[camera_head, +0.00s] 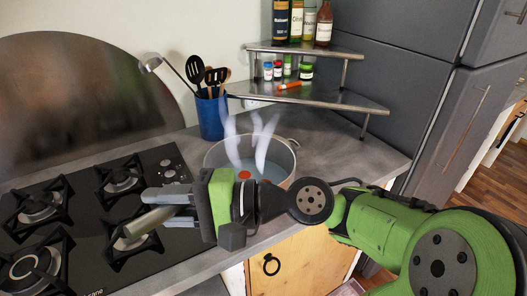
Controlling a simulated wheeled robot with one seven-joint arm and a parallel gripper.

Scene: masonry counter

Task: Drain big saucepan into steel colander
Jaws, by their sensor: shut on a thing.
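The big saucepan (281,137) is a wide metal pan with greyish water in it and white steam rising. A small loop shows on its right rim. A pale metal rod (142,223), which looks like its long handle, sticks out lower left past my fingers. My gripper (168,207) is shut on this handle, pointing left in front of the pan. The gripper body and arm hide the pan's near side and the handle's joint with the pan. I cannot tell whether the pan rests on the counter. I see no steel colander in view.
A black gas hob (87,205) with several burners lies at the left, under the fingers. A blue utensil holder (210,117) stands behind the pan. A metal corner shelf (340,102) with bottles and spice jars is at the back. Bare counter (345,140) shows right of the pan.

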